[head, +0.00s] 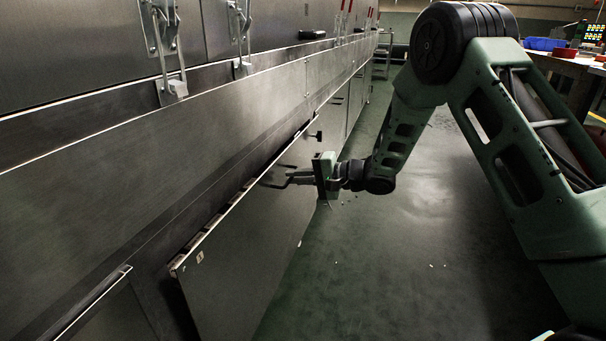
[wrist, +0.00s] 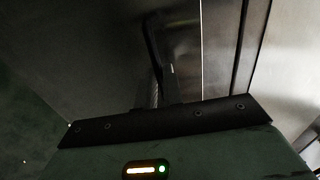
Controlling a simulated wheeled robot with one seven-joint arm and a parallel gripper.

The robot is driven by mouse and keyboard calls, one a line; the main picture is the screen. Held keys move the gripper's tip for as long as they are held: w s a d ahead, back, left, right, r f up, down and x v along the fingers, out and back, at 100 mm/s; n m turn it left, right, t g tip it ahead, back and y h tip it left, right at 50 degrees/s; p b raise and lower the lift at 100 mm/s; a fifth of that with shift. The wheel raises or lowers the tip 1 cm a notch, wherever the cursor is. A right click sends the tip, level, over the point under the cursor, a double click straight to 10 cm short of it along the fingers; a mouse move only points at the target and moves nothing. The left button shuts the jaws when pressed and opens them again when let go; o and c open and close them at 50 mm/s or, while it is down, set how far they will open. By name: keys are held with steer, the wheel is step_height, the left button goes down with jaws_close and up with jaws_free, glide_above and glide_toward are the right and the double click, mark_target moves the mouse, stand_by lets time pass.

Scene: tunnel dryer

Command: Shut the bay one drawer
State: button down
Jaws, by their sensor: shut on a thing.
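The drawer (head: 235,265) has a broad grey metal front and stands a little way out from the machine's side, with a dark gap along its top edge. I cannot read a bay number on it. My gripper (head: 290,178) reaches in from the right and is shut on the drawer's handle (head: 270,184) near the top of the front. In the wrist view the dark handle bar (wrist: 154,45) runs up from between my fingers (wrist: 158,94). The fingertips are dim there, and the drawer's inside is hidden.
The long metal dryer wall (head: 150,150) runs along the left, with latches (head: 172,85) above. A small black knob (head: 317,135) sits beyond the drawer. The green floor (head: 420,260) right of the drawer is mostly clear. A workbench (head: 565,67) with a blue bin (head: 540,44) stands far right.

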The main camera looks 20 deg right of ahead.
steer(key=shift+r+p+x, duration=0.15)
steer(key=shift+p+x, duration=0.2)
steer(key=shift+x, duration=0.3)
steer(key=shift+r+p+x, duration=0.15)
steer(key=shift+p+x, duration=0.2)
steer(key=shift+x, duration=0.35)
steer(key=shift+a+r, duration=0.1)
steer(key=c, duration=1.6)
jaws_free()
steer(key=shift+o, duration=0.2)
steer(key=p+v, duration=0.7)
steer(key=v, duration=1)
steer(key=shift+s, duration=0.1)
